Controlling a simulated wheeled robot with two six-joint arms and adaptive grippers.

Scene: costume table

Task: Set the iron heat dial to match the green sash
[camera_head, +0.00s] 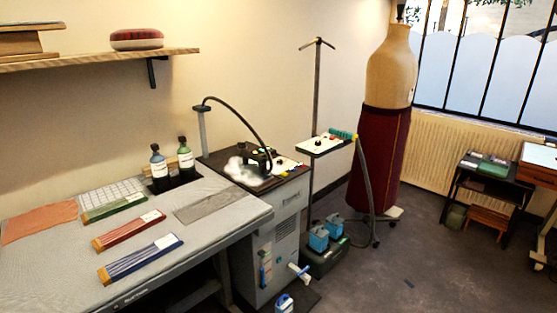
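The folded green sash (115,207) lies on the grey ironing table, with a white label at its right end. A red sash (130,230) and a blue sash (141,258) lie in front of it, each labelled. The dark iron (258,157) sits on top of the grey steam cabinet, with white steam around it and a hose arching over. Small dark knobs show on a white panel (284,165) beside the iron. I cannot tell which one is the heat dial, or read its setting. Neither of my grippers is in view.
The grey table (60,275) also holds an orange cloth (40,221), a grey cloth (208,206) and two bottles (159,164). A stand with a small white tray (325,145) is right of the cabinet. Blue containers (318,239) stand at its foot. Open floor lies right.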

